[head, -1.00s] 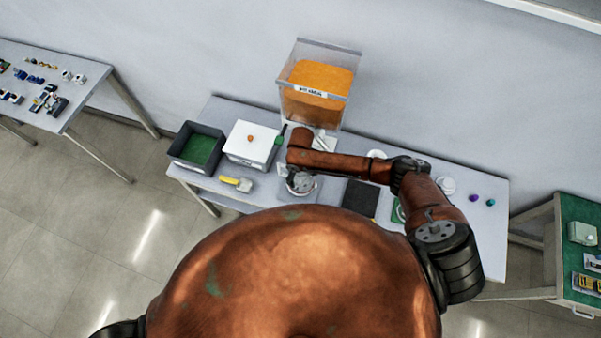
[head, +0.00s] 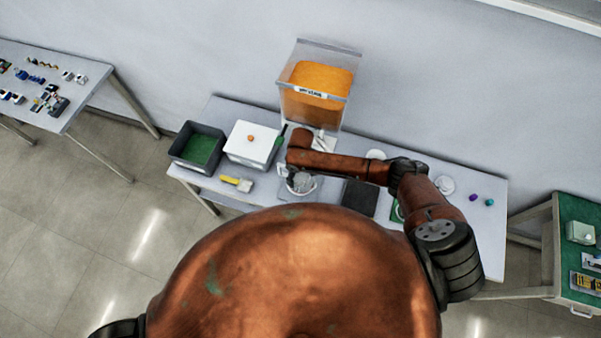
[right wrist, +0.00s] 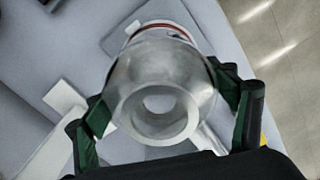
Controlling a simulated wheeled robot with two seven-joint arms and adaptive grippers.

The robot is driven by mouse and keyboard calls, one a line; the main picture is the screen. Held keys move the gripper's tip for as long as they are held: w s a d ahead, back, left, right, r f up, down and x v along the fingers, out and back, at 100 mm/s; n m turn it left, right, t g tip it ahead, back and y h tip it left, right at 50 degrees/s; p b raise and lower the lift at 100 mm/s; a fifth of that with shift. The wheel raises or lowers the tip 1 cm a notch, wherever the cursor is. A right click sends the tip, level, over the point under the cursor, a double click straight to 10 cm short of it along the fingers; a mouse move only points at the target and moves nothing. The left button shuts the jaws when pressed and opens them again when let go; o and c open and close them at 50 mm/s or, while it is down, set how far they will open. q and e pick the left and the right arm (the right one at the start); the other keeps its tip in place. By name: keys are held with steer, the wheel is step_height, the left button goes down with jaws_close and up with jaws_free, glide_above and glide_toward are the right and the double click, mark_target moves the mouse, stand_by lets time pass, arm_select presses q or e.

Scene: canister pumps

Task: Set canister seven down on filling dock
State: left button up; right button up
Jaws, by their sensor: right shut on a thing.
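A pale, shiny canister (right wrist: 160,85) with a red band near its far end fills the middle of the right wrist view. The green-padded fingers of my right gripper (right wrist: 165,110) are shut on its two sides. In the head view my right arm reaches left over the bench, and the canister (head: 301,184) shows partly below its wrist. A flat grey plate (right wrist: 112,38) lies behind the canister in the right wrist view; I cannot tell if it is the filling dock or if the canister touches it. My left gripper is out of view.
A clear hopper of orange material (head: 318,85) stands at the back of the bench (head: 225,110). A white box (head: 240,155), a dark bin (head: 180,150) and a yellow-handled tool (head: 236,184) are left of the canister. A dark mat (head: 360,198) lies to its right.

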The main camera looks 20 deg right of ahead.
steer(key=shift+f+b, duration=0.65)
steer(key=shift+f, duration=0.8)
stand_by(0.4)
steer(key=o, duration=1.8)
steer(key=shift+r, duration=0.1)
step_height(320, 180, up, 12)
steer(key=shift+f, duration=0.1)
